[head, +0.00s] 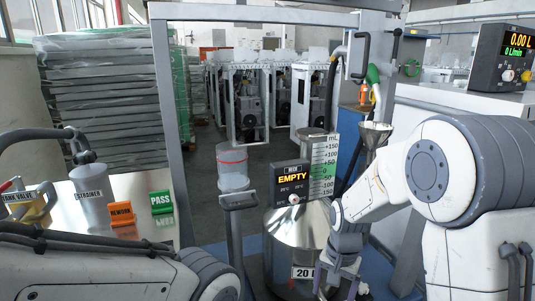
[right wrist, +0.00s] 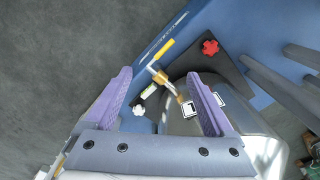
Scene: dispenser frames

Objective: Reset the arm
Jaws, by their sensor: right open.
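My right arm (head: 440,165) reaches in from the right in the head view and bends down at the front of a shiny metal can (head: 290,228) labelled "20". My right gripper (head: 337,286) is low beside that label, with its purple fingers pointing down. In the right wrist view the gripper (right wrist: 158,78) is open, fingers spread, with nothing held between them. Beyond the fingers is a brass valve (right wrist: 160,76) with a yellow handle (right wrist: 163,49). Only links of my left arm (head: 95,265) show at the lower left; its gripper is out of view.
A display reading "EMPTY" (head: 291,179) stands above the can. The strainer (head: 92,200), orange (head: 121,212) and green PASS (head: 162,201) blocks are on the left table. A red knob (right wrist: 210,47) and white knob (right wrist: 138,109) lie near the valve.

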